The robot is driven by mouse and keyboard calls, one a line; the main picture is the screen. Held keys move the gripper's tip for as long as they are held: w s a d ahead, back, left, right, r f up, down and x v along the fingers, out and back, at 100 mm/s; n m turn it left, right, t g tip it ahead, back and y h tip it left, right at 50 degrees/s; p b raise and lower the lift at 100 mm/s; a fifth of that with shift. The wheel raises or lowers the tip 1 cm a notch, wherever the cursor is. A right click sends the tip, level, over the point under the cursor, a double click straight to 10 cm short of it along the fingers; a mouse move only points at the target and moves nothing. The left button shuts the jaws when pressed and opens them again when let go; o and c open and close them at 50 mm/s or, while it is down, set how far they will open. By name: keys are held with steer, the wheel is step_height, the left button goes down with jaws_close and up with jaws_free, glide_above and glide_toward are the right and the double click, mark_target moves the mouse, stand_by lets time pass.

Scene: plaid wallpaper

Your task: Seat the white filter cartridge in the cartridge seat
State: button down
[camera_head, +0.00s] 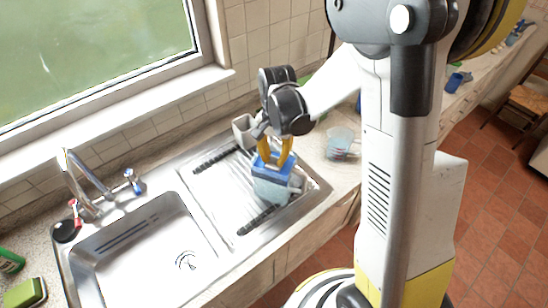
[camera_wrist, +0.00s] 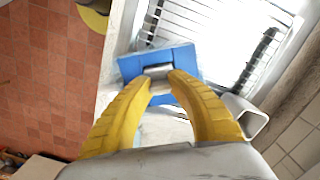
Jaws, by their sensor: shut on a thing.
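My gripper (camera_head: 276,157) points down over the drainboard, its yellow fingers shut on a small pale piece, which looks like the white filter cartridge (camera_wrist: 158,72). The fingers hide much of it, and it is hard to make out in the head view. The blue top piece (camera_head: 264,165), apparently the cartridge seat, sits on a translucent pale jug (camera_head: 272,188). In the wrist view the blue piece (camera_wrist: 131,66) surrounds the fingertips and the cartridge. I cannot tell whether the cartridge is inside the seat or just above it.
The jug stands on the ribbed steel drainboard (camera_head: 212,178). A grey square holder (camera_head: 243,128) stands behind it, close to my gripper in the wrist view (camera_wrist: 246,114). A clear jug (camera_head: 340,142) stands to the right. The sink (camera_head: 150,245) and faucet (camera_head: 88,178) are left.

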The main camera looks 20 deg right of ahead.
steer(key=c, duration=1.2)
jaws_free()
steer(key=shift+f, duration=0.1)
steer(key=shift+c, duration=0.2)
step_height(320, 180, up, 12)
steer(key=shift+w+d, duration=0.3)
step_height(320, 180, up, 6)
steer(key=p, duration=0.6)
steer(key=s+f+n+t+b, duration=0.7)
steer(key=s+f+b, duration=0.6)
steer(key=b, duration=1)
step_height(320, 180, down, 5)
steer(key=shift+s+a+r+n+t+h+b, duration=0.15)
steer(key=shift+a+n+t+h+b, duration=0.2)
steer(key=shift+n, duration=0.35)
